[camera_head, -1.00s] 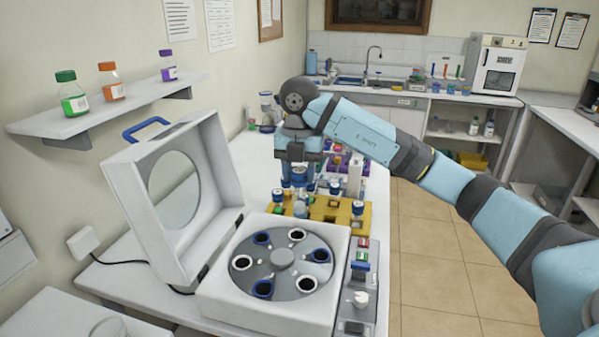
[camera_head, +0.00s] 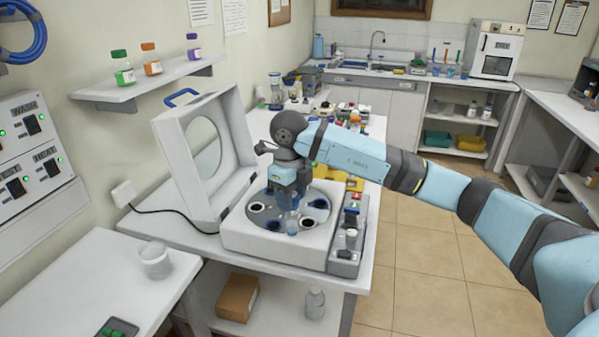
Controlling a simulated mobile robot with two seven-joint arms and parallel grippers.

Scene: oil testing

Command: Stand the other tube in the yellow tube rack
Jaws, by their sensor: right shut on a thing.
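My right gripper (camera_head: 288,202) points down and is shut on a clear bluish tube (camera_head: 292,225). The tube hangs upright below the fingers, in front of the rotor of the open white centrifuge (camera_head: 280,249) in the picture; its height above the rotor is hard to tell. The yellow tube rack (camera_head: 354,184) stands behind the centrifuge, mostly hidden by my right arm and gripper, so its slots and tubes cannot be made out. My left gripper is out of view.
The centrifuge lid (camera_head: 207,158) stands open at the left of the gripper. A control panel (camera_head: 347,236) sits at its right side. Bottles and small items crowd the bench behind. A clear beaker (camera_head: 155,261) stands on the front left table. The floor at right is free.

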